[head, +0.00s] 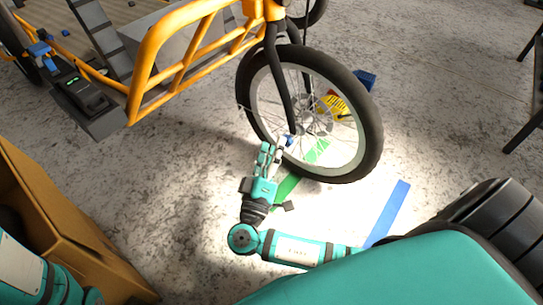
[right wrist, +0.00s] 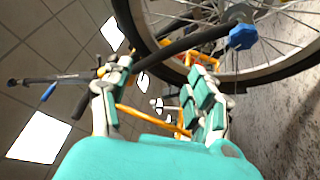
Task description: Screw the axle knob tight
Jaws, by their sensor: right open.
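The axle knob (head: 289,140) is small and blue, at the hub end of the dark fork on the front wheel (head: 367,112). In the right wrist view the blue knob (right wrist: 242,36) shows large and faceted, up and to the right of the fingers. My right gripper (head: 274,149) is just left of the knob in the head view. In the right wrist view my right gripper (right wrist: 160,70) has its fingers spread with nothing held between them. The knob is outside the gap between the fingers. My left arm shows at the lower left, but its gripper is out of frame.
The orange cargo frame (head: 150,60) stands at the upper left. A cardboard box (head: 60,225) is at the lower left. A blue strip (head: 388,214) and a green strip (head: 286,187) lie on the concrete floor. Dark legs stand at the right edge.

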